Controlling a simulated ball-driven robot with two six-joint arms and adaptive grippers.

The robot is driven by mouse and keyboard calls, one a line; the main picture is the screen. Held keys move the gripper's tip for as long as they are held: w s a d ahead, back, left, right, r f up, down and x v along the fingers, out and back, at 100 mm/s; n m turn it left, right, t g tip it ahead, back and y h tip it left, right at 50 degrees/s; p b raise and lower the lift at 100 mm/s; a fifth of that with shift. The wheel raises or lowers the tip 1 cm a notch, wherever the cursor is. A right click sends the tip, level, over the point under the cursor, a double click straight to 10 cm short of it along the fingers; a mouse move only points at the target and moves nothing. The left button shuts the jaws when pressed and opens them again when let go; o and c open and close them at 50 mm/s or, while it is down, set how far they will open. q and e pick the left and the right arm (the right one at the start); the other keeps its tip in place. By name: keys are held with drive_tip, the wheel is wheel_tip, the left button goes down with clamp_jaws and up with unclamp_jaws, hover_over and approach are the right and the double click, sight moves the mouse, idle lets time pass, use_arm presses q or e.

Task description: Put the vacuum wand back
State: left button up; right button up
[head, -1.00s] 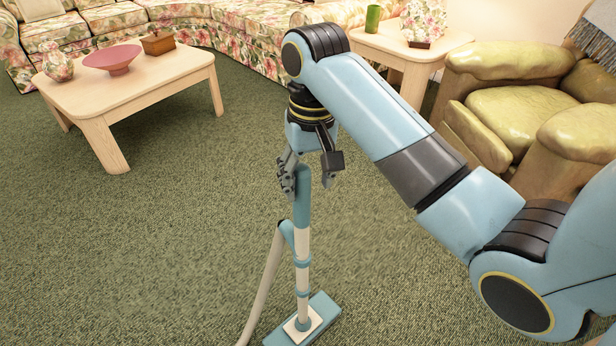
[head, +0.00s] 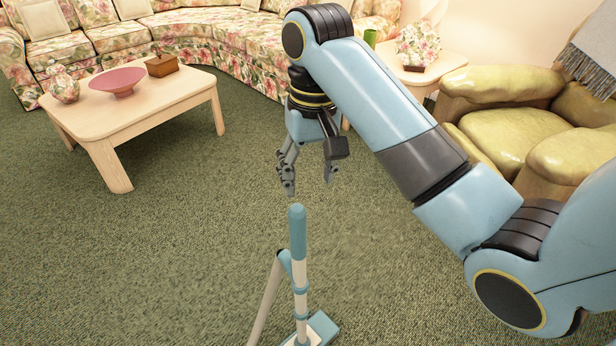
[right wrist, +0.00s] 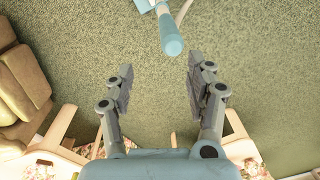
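The vacuum wand (head: 299,265) stands upright on the green carpet at the lower middle of the head view. It has a blue handle on top, a cream tube with blue bands, a hose on its left and a blue floor head at the bottom edge. In the right wrist view the blue handle (right wrist: 170,36) shows at the top, beyond the fingertips. My right gripper (head: 308,180) is open and empty, a little above the handle top and apart from it. In the right wrist view its two fingers (right wrist: 158,78) are spread with carpet between them. My left gripper is not in view.
A wooden coffee table (head: 150,115) with a pink bowl (head: 117,82), a vase and a box stands at the upper left. A floral sofa (head: 200,35) lies behind. A green armchair (head: 505,110) and a side table (head: 440,65) are at right. The middle carpet is clear.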

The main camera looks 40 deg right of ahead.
drive_tip(key=shift+r+p, duration=0.55)
drive_tip(key=shift+r, duration=0.4)
drive_tip(key=s+d+f+n, duration=0.2)
drive_tip(key=s+f, duration=1.8)
drive_tip(key=f, duration=0.1)
drive_tip(key=s+d+f+n+h, duration=0.1)
drive_tip(key=s+d+f+n, duration=0.1)
drive_tip(key=s+f, duration=1.8)
drive_tip(key=shift+f, duration=0.95)
